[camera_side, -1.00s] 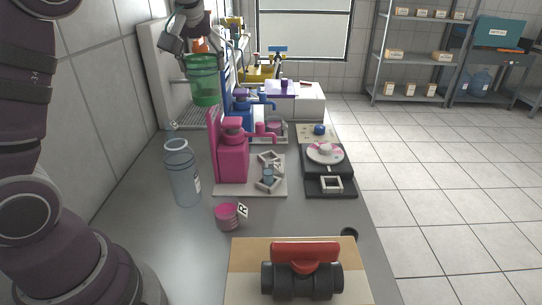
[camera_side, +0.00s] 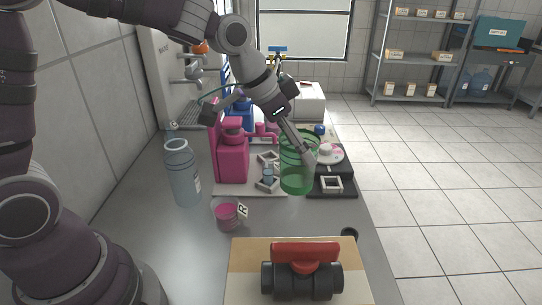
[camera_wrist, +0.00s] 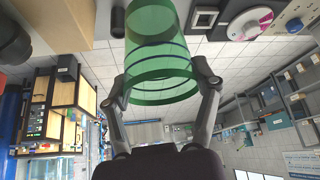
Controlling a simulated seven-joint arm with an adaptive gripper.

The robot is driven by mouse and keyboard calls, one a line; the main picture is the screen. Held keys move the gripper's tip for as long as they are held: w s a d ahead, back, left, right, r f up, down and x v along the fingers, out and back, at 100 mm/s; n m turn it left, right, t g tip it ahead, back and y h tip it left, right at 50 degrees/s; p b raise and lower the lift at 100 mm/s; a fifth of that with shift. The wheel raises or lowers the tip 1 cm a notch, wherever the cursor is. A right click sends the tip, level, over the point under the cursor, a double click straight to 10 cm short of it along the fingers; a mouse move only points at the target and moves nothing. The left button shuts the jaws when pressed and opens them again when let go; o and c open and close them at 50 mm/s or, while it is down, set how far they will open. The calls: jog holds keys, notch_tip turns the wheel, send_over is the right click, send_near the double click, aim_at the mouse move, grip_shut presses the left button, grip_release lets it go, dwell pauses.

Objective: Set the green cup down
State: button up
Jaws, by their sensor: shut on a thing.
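The green cup (camera_side: 296,178) is clear green with dark rings, and in the side view it is near the middle, in front of the black device with the round dial. My gripper (camera_side: 308,160) is shut on the cup, with a finger visible along its right side. In the wrist view the cup (camera_wrist: 160,58) lies between the two fingers of my gripper (camera_wrist: 164,88). The side view does not clearly show whether the cup's base touches the bench.
The pink dispenser (camera_side: 232,155) on its light plate stands to the left of the cup. The black device (camera_side: 338,188) is close on the right. A clear bottle (camera_side: 182,175), a small pink cup (camera_side: 227,213) and a black valve with red handle (camera_side: 302,270) stand nearer. Bare bench lies between them.

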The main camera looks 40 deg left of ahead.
jog(key=shift+w+a+f+m+g+h, duration=0.15)
jog(key=shift+f+m+h, duration=0.1)
jog(key=shift+m, duration=0.3)
jog(key=shift+w+a+f+m+g+h, duration=0.1)
jog(key=shift+f+m+g+h, duration=0.1)
jog(key=shift+m, duration=0.35)
jog(key=m, duration=0.1)
jog(key=f+m+g+h, duration=0.1)
jog(key=m, duration=0.1)
jog(key=shift+a, duration=0.35)
jog(key=shift+m+g, duration=0.25)
jog(key=shift+m, duration=0.25)
notch_tip(320, 180, down, 10)
jog(key=shift+r, duration=0.1)
jog(key=shift+s+f, duration=0.1)
jog(key=shift+f, duration=0.1)
jog(key=o, duration=0.8)
